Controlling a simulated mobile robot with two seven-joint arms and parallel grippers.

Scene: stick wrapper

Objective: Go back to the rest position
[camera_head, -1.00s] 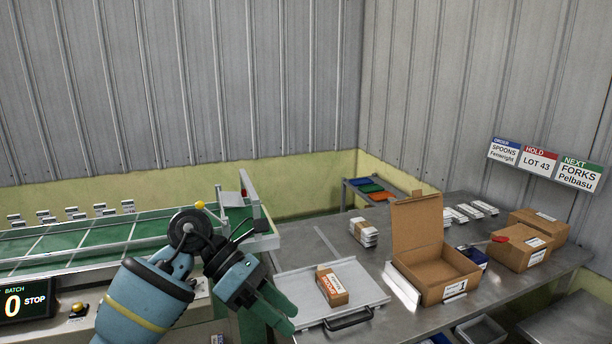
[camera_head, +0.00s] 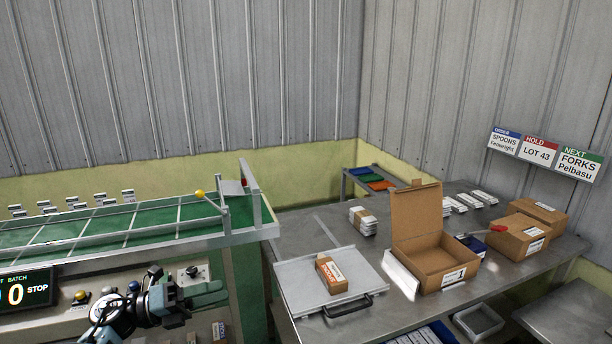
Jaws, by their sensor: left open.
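My left gripper (camera_head: 212,293) is low at the left, in front of the green conveyor's side. Its fingers point right and it is open, with nothing visible between them. It is apart from the table. My right gripper is not in view.
The green conveyor (camera_head: 150,222) runs along the left. The steel table (camera_head: 300,232) carries a grey case (camera_head: 365,285) with a small brown box (camera_head: 331,273) on top, an open carton (camera_head: 436,258) and closed cartons (camera_head: 517,240). A batch display (camera_head: 25,292) is at far left.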

